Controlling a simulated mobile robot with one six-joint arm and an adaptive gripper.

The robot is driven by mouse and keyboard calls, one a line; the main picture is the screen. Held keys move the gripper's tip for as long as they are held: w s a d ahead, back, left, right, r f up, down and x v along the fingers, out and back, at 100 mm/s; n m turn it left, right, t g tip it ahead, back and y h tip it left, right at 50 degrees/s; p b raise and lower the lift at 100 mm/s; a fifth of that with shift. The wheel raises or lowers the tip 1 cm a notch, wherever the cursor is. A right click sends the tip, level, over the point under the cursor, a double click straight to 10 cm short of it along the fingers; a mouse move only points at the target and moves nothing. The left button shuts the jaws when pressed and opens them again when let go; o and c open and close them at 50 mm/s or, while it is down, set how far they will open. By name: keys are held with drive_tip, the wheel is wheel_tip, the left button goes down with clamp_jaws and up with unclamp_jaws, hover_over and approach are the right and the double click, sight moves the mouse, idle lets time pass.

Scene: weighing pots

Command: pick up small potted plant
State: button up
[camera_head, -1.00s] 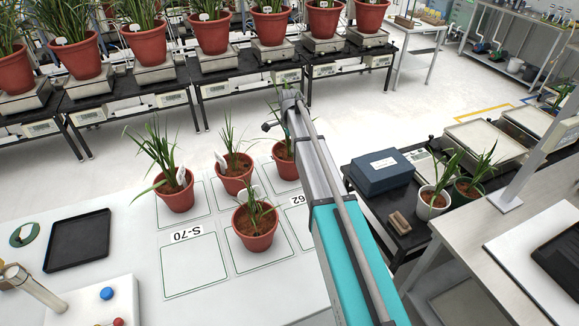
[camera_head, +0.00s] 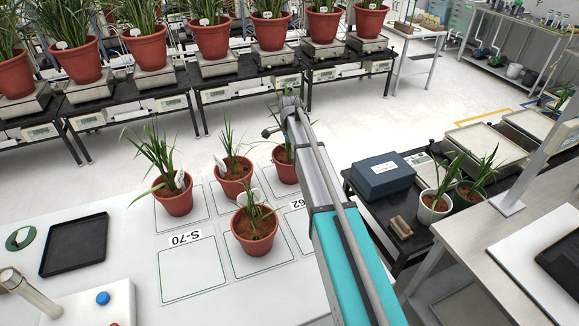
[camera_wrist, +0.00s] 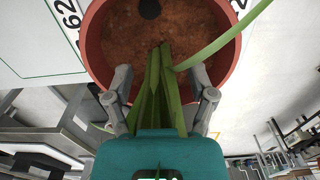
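Small potted plants in red-brown pots stand on the white table: one at left (camera_head: 173,200), one at back middle (camera_head: 233,184), one in front (camera_head: 255,245) and one at back right (camera_head: 283,172), partly hidden behind my arm. In the wrist view a red pot (camera_wrist: 235,62) with brown soil fills the top, with green stems (camera_wrist: 160,90) rising towards the camera. My gripper (camera_wrist: 162,82) is open, one finger on each side of the stems. The fingertips overlap the pot's near rim in the picture; contact cannot be told.
An empty outlined square (camera_head: 193,270) lies beside the S-70 label (camera_head: 186,238). A black tray (camera_head: 75,245) lies at left. A dark blue box (camera_head: 382,175) is on the right-hand black table. Larger potted plants stand on scales along the back benches.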

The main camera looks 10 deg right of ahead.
clamp_jaws()
drive_tip(key=shift+r, duration=0.1)
idle(0.4)
wheel_tip(320, 180, up, 3)
drive_tip(key=p, duration=0.3)
drive_tip(key=shift+r, duration=0.1)
drive_tip(key=s+a+r+p, duration=0.2)
drive_tip(key=s+r+p, duration=0.2)
drive_tip(key=s+p, duration=0.1)
drive_tip(key=s+a+r+p, duration=0.3)
drive_tip(key=s+r+p, duration=0.2)
drive_tip(key=s, duration=0.2)
drive_tip(key=shift+s+a+r, duration=0.25)
drive_tip(key=shift+s+r, duration=0.05)
drive_tip(key=shift+s, duration=0.1)
idle(0.6)
